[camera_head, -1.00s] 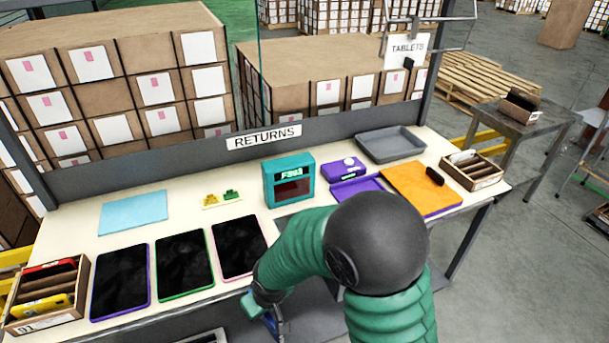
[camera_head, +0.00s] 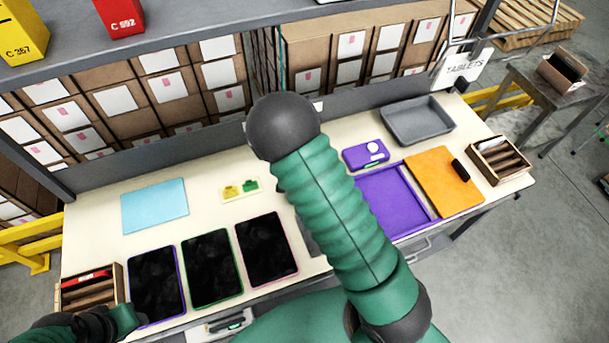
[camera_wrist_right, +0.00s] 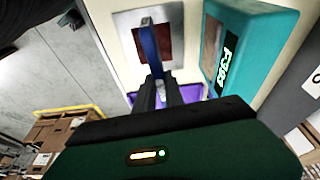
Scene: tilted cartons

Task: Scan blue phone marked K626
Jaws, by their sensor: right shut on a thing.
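In the right wrist view a thin blue phone (camera_wrist_right: 148,48) stands edge-on between the dark fingers of my right gripper (camera_wrist_right: 159,92). It is over a silver plate with a dark red window (camera_wrist_right: 172,42); I cannot tell if they touch. No mark on the phone is readable. The teal scanner (camera_wrist_right: 270,35) stands to the right, its display lit with letters and digits. In the head view my right arm hides the scanner, the phone and the right gripper. My left gripper (camera_head: 128,319) is low at the left beside the slotted carton (camera_head: 92,292); its fingers are unclear.
Three dark tablets (camera_head: 210,268) lie along the front edge, with a blue mat (camera_head: 155,206) behind. A purple tray (camera_head: 436,212), an orange mat (camera_head: 430,178), a grey tray (camera_head: 448,130) and another slotted carton (camera_head: 525,170) are on the right. A shelf (camera_head: 180,32) crosses above.

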